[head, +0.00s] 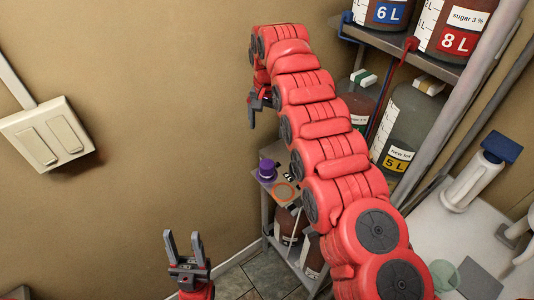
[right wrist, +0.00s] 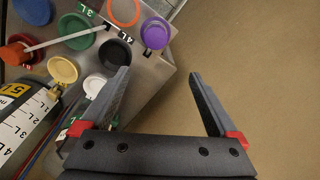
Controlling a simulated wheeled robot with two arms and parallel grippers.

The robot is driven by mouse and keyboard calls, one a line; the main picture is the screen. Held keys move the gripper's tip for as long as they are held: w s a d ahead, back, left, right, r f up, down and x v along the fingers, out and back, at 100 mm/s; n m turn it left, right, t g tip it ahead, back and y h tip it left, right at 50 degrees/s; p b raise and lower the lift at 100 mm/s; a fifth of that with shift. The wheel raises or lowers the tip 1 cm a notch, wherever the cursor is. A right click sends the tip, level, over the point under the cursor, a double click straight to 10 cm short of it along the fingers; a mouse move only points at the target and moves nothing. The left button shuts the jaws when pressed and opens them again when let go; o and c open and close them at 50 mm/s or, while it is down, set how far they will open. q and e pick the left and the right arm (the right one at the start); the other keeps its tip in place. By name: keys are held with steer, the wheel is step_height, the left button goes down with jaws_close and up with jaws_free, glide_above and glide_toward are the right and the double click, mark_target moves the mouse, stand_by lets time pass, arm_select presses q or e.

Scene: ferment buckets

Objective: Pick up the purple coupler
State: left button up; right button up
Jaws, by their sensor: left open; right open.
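The purple coupler (head: 267,169) sits near the back corner of a small grey shelf top in the head view. In the right wrist view the purple coupler (right wrist: 155,33) is a round purple piece near the top, beyond the space between the fingertips. My right gripper (head: 261,101) hangs at the end of the long red arm, above the shelf and apart from the coupler. In its wrist view my right gripper (right wrist: 158,74) is open with nothing between its fingers. My left gripper (head: 184,242) is open and empty, low in the head view, fingers pointing up.
Beside the coupler is an orange ring (right wrist: 123,11); green (right wrist: 74,30), black (right wrist: 115,54), white (right wrist: 94,86) and yellow (right wrist: 62,69) round pieces are nearby. A rack (head: 440,65) with labelled buckets stands right. A wall switch (head: 45,138) is left.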

steer(key=s+b, duration=0.1)
steer(key=s, duration=0.1)
steer(key=b, duration=0.4)
glide_toward(267, 164)
steer(key=shift+w+d+g, duration=0.1)
steer(key=shift+g, duration=0.2)
step_height(267, 164, down, 5)
steer(key=shift+r+p, duration=0.15)
steer(key=shift+p, duration=0.45)
steer(key=shift+f, duration=0.3)
steer(key=shift+f+p, duration=0.35)
steer(key=shift+p, duration=0.1)
steer(key=f+p, duration=0.1)
steer(key=f, duration=0.3)
steer(key=shift+a+f+p, duration=0.25)
steer(key=shift+p, duration=0.15)
steer(key=shift+w+f, duration=0.1)
jaws_close()
